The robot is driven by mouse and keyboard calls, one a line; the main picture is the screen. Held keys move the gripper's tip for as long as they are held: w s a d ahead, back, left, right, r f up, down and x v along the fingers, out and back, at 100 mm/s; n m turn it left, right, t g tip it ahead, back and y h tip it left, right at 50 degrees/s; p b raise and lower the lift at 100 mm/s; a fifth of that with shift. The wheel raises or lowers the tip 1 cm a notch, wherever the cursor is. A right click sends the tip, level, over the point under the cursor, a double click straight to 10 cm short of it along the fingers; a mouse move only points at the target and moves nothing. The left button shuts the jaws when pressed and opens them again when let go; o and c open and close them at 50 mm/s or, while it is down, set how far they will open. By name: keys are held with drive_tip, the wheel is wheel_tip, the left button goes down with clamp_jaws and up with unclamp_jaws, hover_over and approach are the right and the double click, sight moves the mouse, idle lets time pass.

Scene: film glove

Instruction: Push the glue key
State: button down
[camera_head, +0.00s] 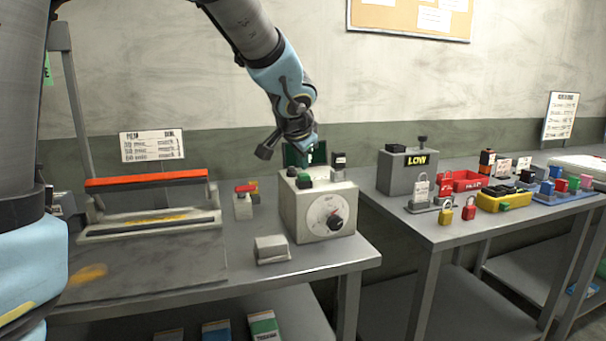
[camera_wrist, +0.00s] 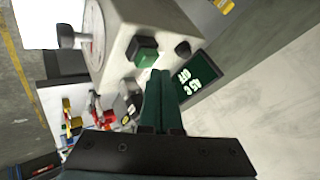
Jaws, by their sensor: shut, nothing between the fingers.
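A pale grey control box (camera_head: 296,211) with a round dial (camera_head: 328,216) stands on the left bench. A green key (camera_head: 304,180) sits on its top; it also shows in the wrist view (camera_wrist: 146,50). A black knob (camera_wrist: 182,48) is beside it. No label tells which one is the glue key. My gripper (camera_wrist: 160,74) is shut and empty, its dark green fingers side by side, tips close to the green key. I cannot tell whether they touch the box. In the head view my gripper is over the box, its fingertips hard to make out.
A dark display panel (camera_wrist: 195,76) with pale digits stands behind the keys, close to my fingers. A sealer with a red-orange bar (camera_head: 147,180) is left. A grey LOW box (camera_head: 407,172) and padlocks fill the right bench.

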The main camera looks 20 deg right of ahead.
sight(302, 176)
drive_tip(key=shift+r+p, duration=2.35)
drive_tip(key=shift+r, duration=0.7)
drive_tip(key=shift+f, duration=0.1)
drive_tip(key=a+f+n+g+y, duration=0.1)
drive_tip(key=a+f+n, duration=0.15)
drive_tip(key=a, duration=0.35)
drive_tip(key=w+a+f+n+y, duration=0.1)
drive_tip(key=a+f, duration=0.2)
drive_tip(key=a, duration=0.3)
drive_tip(key=a+f+n+g+y, duration=0.1)
drive_tip(key=a+f+n, duration=0.15)
drive_tip(key=a, duration=0.35)
drive_tip(key=s+a+f+n+g, duration=0.1)
drive_tip(key=s+a+f+n, duration=0.1)
drive_tip(key=a, duration=0.4)
drive_tip(key=s+a+f+n+g+y, duration=0.1)
drive_tip(key=s+a+f+n, duration=0.2)
drive_tip(key=s+a+f, duration=0.1)
drive_tip(key=s+a+f+n+g, duration=0.2)
drive_tip(key=s+a+f+n, duration=0.1)
drive_tip(key=a, duration=0.4)
drive_tip(key=shift+s+a+f+y, duration=0.3)
drive_tip(key=shift+s+a+f, duration=0.15)
drive_tip(key=shift+s, duration=0.6)
drive_tip(key=c, duration=1.6)
unclamp_jaws()
